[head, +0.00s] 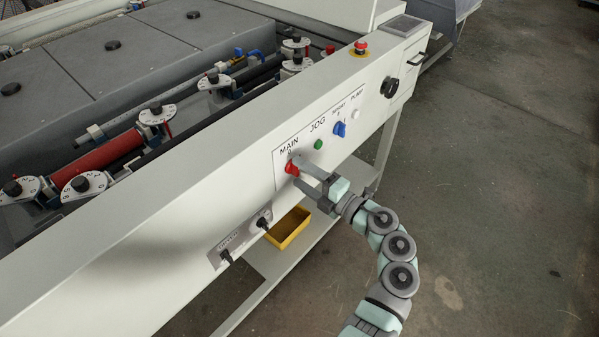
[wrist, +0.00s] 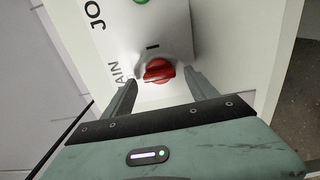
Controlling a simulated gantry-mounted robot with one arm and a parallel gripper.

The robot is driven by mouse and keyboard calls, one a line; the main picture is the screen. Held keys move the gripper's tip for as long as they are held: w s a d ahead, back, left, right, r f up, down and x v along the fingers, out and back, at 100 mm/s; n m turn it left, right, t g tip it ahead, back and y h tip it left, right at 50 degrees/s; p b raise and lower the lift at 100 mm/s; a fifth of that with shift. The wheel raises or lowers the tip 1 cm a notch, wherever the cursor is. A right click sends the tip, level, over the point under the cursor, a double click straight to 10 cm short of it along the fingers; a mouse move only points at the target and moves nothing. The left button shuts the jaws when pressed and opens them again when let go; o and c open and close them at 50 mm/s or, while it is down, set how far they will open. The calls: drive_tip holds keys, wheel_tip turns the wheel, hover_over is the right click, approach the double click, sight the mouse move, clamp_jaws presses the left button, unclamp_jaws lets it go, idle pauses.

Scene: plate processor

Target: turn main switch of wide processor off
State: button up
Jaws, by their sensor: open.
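The main switch is a red rotary knob (head: 291,168) under the word MAIN on the white side panel of the processor (head: 190,225). In the wrist view the red knob (wrist: 159,70) shows just beyond my fingertips, with a black mark next to it on the white label plate. My gripper (head: 304,177) is at the panel in front of the knob. In the wrist view my gripper (wrist: 162,80) is open, with one finger on each side of the knob. I cannot tell whether the fingers touch it.
Beside the main switch are a green JOG button (head: 318,144), a blue knob (head: 339,129) and a white knob (head: 358,115). A red emergency button (head: 360,47) sits on top. A black knob (head: 389,86) is farther right. A yellow bin (head: 289,228) stands below.

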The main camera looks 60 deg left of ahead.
drive_tip(key=p+v, duration=0.1)
drive_tip(key=v, duration=0.8)
drive_tip(key=shift+d, duration=0.4)
drive_tip(key=shift+w, duration=0.15)
